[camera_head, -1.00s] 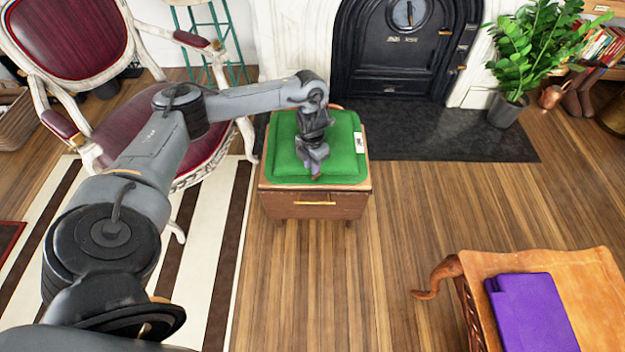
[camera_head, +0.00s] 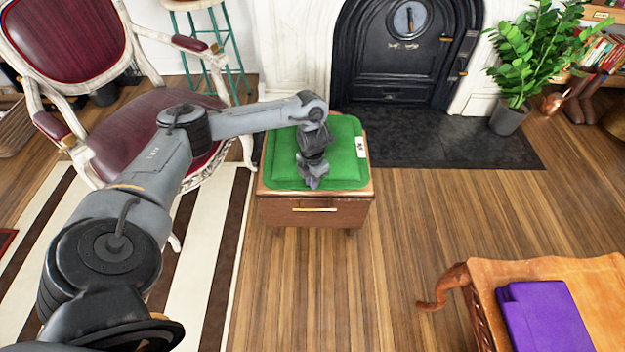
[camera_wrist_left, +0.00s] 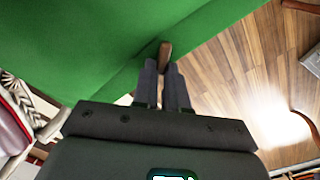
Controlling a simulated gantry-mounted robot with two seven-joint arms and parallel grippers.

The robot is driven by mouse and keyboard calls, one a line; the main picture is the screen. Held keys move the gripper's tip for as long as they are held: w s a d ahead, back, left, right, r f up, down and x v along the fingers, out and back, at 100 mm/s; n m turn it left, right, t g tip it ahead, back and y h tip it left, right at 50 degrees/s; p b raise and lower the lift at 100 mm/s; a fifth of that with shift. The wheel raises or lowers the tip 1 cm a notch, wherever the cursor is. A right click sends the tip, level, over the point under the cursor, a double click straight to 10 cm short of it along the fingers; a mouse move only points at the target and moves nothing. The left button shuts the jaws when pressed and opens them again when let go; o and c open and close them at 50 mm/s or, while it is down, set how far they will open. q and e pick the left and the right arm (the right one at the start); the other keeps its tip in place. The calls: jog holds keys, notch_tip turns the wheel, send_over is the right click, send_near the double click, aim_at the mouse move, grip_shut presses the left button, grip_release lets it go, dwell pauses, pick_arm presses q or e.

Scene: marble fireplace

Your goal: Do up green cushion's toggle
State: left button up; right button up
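The green cushion (camera_head: 345,130) lies on a small brown wooden cabinet (camera_head: 285,213). My left gripper (camera_head: 313,184) reaches down to the cushion's front edge in the head view. In the left wrist view a small brown wooden toggle (camera_wrist_left: 165,52) stands at the cushion's edge, between the tips of my left gripper (camera_wrist_left: 165,68). The fingers are close together and appear to pinch the toggle's lower end. The cushion (camera_wrist_left: 85,45) fills the upper left there. No loop can be made out. My right gripper is not in view.
A white-framed chair with a dark red seat (camera_head: 128,130) stands left of the cabinet. A wooden table (camera_head: 600,280) with a purple folded item (camera_head: 545,318) is at lower right. A potted plant (camera_head: 508,115) stands by the fireplace. The floor right of the cabinet is clear.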

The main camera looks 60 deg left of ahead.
pick_arm(q)
grip_shut()
jog(key=shift+r+p, duration=0.15)
jog(key=shift+p, duration=0.3)
jog(key=n+p, duration=0.2)
jog(key=p, duration=0.1)
jog(key=n+p, duration=0.2)
jog(key=p, duration=0.2)
jog(key=d+n+p, duration=0.1)
jog(key=n+p, duration=0.1)
jog(key=p, duration=0.1)
jog(key=shift+w+r+n, duration=0.15)
jog(key=shift+w+n, duration=0.05)
jog(key=shift+n, duration=0.1)
jog(key=shift+w+n+p, duration=0.1)
jog(key=shift+n+p, duration=0.8)
jog(key=shift+p, duration=0.2)
jog(key=shift+w+f+n+p, duration=0.1)
jog(key=shift+f+n+p, duration=0.15)
jog(key=shift+n+p, duration=0.25)
jog(key=shift+o, duration=2)
grip_release()
